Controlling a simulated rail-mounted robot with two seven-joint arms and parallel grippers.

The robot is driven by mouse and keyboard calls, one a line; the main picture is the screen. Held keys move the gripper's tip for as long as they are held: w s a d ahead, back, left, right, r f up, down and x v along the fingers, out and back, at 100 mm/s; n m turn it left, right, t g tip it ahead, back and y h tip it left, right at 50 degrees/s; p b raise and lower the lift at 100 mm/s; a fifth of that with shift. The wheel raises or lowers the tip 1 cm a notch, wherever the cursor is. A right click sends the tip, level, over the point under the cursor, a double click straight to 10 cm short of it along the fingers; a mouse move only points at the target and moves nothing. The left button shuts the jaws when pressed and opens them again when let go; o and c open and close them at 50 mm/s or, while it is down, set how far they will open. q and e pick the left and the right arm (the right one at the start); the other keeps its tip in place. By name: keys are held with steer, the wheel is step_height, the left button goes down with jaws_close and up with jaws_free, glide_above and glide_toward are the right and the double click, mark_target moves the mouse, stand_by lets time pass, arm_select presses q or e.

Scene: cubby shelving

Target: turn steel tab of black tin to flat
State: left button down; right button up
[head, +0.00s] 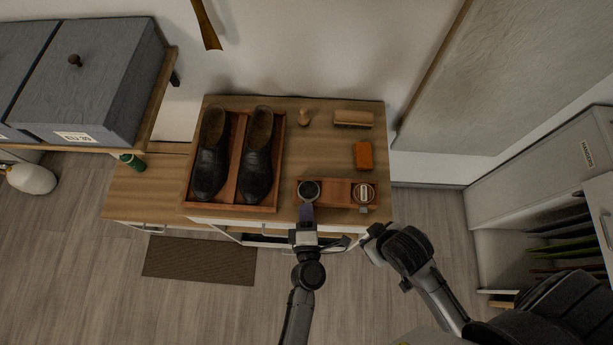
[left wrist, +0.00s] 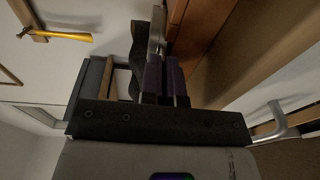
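The black tin (head: 308,188) is round and dark-topped with a pale rim. It sits at the left end of a small wooden tray (head: 336,200) on the cabinet. My left gripper (head: 306,210) is at the tin's front edge, its purple fingers pointing at it. In the left wrist view the fingers (left wrist: 165,78) are close together and look shut. A silvery edge (left wrist: 157,30) shows just beyond their tips. The tin's steel tab is not distinguishable, so I cannot tell whether the fingers hold it. My right gripper (head: 368,238) is by the cabinet's front right; its fingers are unclear.
A second tin (head: 363,192) sits at the tray's right end. An orange block (head: 363,156), a brush (head: 353,118) and a small wooden item (head: 304,118) lie behind. Black shoes (head: 256,160) stand in a tray at left. The cabinet front has drawers and handles.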

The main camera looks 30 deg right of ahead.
stand_by(0.3)
arm_select(q)
steer(key=c, duration=1.3)
jaws_free()
steer(key=shift+v, duration=6.9)
